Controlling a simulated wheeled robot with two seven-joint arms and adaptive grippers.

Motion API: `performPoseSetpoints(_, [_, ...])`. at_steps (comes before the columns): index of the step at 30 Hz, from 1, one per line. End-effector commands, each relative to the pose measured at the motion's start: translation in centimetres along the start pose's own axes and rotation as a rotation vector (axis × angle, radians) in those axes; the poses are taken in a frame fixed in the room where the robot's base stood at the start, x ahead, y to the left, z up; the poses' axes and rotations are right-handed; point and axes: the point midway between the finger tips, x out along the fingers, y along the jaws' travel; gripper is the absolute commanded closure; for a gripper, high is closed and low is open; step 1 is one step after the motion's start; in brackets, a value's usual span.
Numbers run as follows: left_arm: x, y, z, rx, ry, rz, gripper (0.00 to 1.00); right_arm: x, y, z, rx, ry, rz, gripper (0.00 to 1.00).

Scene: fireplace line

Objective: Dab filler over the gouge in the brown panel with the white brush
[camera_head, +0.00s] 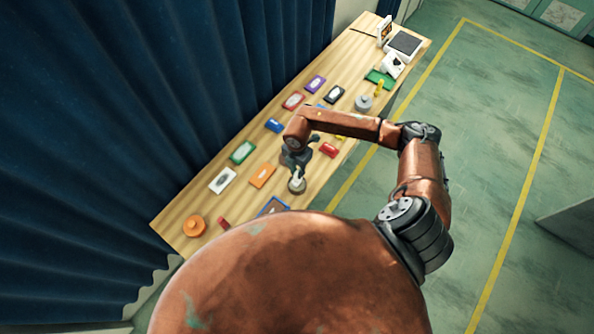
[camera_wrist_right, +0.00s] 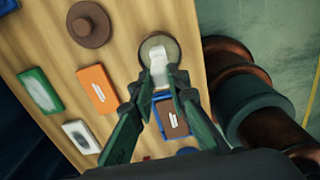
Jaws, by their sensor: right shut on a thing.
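My right gripper (camera_head: 297,164) is shut on the white brush (camera_wrist_right: 160,66); the fingers (camera_wrist_right: 158,85) close around it in the right wrist view. The brush points down at a round grey-brown pot (camera_head: 297,187), which also shows in the wrist view (camera_wrist_right: 146,44). I cannot tell whether its tip touches the pot's inside. The brown panel (camera_head: 270,208) lies beside the pot, with a blue edge, partly hidden by my body. In the wrist view the brown panel (camera_wrist_right: 178,128) shows a pale mark, partly behind the fingers. My left gripper is not in view.
An orange panel (camera_head: 262,175), a white panel (camera_head: 222,180) and a green panel (camera_head: 243,152) lie beside the work spot. An orange round thing (camera_head: 193,226) sits near the table's end. A red block (camera_head: 328,150) lies near the right edge. Blue curtains (camera_head: 130,110) hang along the left side.

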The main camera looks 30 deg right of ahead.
Motion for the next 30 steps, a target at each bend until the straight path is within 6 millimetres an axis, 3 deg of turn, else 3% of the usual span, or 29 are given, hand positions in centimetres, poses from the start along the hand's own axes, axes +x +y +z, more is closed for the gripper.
performPoseSetpoints(30, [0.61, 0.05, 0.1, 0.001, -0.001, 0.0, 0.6, 0.85, 0.0, -0.01, 0.0, 0.0, 0.0, 1.0])
